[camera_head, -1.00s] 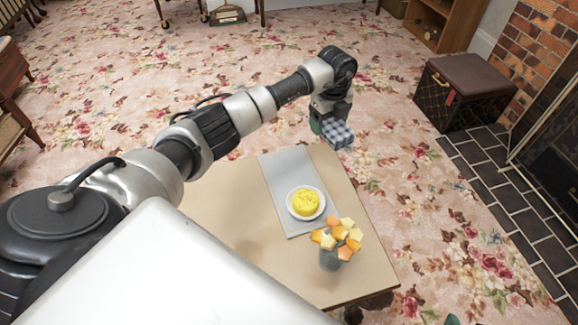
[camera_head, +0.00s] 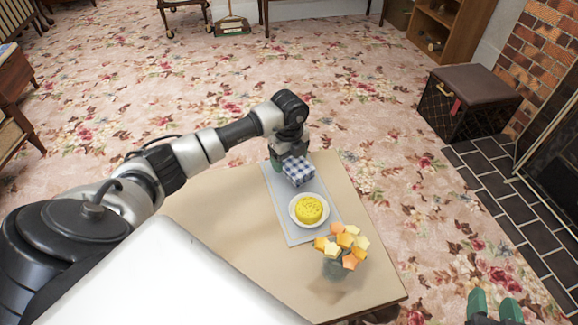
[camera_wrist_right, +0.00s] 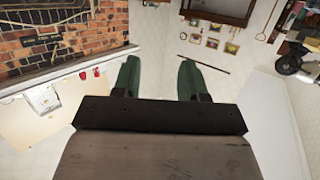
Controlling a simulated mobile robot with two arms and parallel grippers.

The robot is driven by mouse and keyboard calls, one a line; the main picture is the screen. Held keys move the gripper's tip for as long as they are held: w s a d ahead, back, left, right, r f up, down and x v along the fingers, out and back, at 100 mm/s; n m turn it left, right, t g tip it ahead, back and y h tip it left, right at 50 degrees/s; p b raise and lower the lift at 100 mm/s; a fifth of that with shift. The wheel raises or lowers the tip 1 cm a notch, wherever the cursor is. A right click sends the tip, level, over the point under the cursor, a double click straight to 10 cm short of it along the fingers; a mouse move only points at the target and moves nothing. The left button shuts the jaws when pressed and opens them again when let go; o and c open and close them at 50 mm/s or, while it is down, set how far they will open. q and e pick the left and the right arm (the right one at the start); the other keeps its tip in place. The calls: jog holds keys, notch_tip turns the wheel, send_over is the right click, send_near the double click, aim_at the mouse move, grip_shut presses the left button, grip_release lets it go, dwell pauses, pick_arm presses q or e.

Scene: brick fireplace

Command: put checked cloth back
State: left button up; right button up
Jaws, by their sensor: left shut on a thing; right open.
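The blue-and-white checked cloth (camera_head: 299,171) is a small folded block in the head view. My left gripper (camera_head: 280,160) is shut on it, at the far end of the grey runner (camera_head: 284,209) on the table. I cannot tell whether the cloth touches the runner. A white plate (camera_head: 294,215) with a yellow round food (camera_head: 309,209) sits on the runner just nearer than the cloth. My right gripper (camera_head: 494,308) shows its green fingertips at the bottom right of the head view. It is open and empty in the right wrist view (camera_wrist_right: 158,78).
A glass of orange and yellow flowers (camera_head: 342,245) stands on the wooden table (camera_head: 215,235) near its right edge. The left part of the tabletop is clear. A dark trunk (camera_head: 468,100) stands on the floor by the brick fireplace (camera_head: 541,55).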

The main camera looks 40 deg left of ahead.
aim_at(289, 165)
pick_arm(q)
jog(key=shift+f+b, duration=0.4)
jog(key=shift+f, duration=1.05)
pick_arm(e)
jog(key=shift+w+a+r+t+y, duration=0.15)
jog(key=shift+r+t, duration=0.3)
jog(key=shift+r, duration=0.1)
jog(key=shift+w+a+r+t+y, duration=0.1)
jog(key=shift+a+r+t+y, duration=0.1)
jog(key=shift+r+t, duration=0.25)
jog(key=shift+w+a+r+t+y, duration=0.15)
jog(key=shift+r+t, duration=0.25)
jog(key=shift+r, duration=0.2)
pick_arm(q)
jog(key=shift+f, duration=0.15)
jog(key=o, duration=0.9)
pick_arm(e)
jog(key=shift+r, duration=0.1)
